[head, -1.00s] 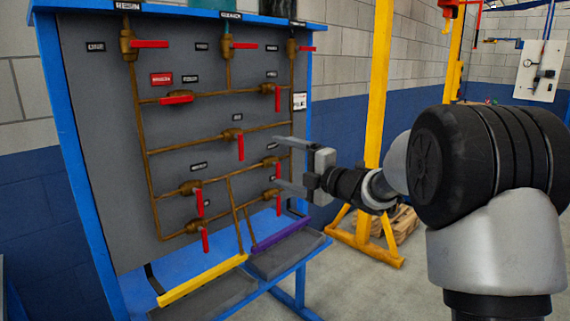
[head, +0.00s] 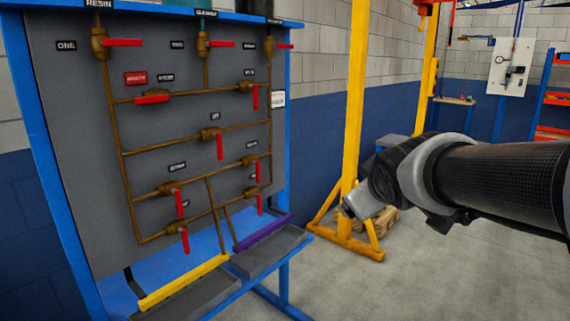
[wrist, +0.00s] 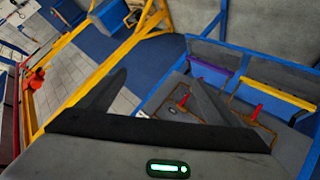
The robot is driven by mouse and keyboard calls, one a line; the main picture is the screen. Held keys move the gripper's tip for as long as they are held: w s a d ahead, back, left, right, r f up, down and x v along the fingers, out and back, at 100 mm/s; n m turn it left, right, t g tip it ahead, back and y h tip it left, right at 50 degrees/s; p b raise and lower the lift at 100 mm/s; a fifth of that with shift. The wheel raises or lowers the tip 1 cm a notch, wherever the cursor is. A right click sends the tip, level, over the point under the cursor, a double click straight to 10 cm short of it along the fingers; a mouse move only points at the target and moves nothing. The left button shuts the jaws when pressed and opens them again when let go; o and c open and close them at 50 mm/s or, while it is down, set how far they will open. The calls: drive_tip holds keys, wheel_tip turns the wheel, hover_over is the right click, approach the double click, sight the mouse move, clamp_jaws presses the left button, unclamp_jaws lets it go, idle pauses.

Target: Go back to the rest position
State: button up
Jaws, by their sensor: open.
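My gripper (wrist: 160,100) shows in the wrist view with its two fingers spread wide and nothing between them. The grey panel (head: 75,150) with brown pipes and several red-handled valves stands at the left in the head view. The arm is apart from the panel, to its right. In the wrist view part of the panel (wrist: 290,125) with red handles lies beyond the right finger.
Below the panel are a yellow bar (head: 185,281) and a purple bar (head: 262,231). A white board (head: 511,66) hangs at the back right. Grey floor (head: 420,285) is open at the front right.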

drive_tip(key=s+a+f+m+g, duration=0.1)
drive_tip(key=s+f+m+g, duration=0.3)
drive_tip(key=s, duration=0.7)
drive_tip(key=s+a+f+m+g, duration=0.1)
drive_tip(key=s+f+m+g, duration=0.15)
drive_tip(key=s+f, duration=0.6)
wheel_tip(320, 180, up, 27)
drive_tip(key=s+y+p, duration=0.1)
drive_tip(key=s+p, duration=0.2)
drive_tip(key=p, duration=2.1)
drive_tip(key=shift+f, duration=0.2)
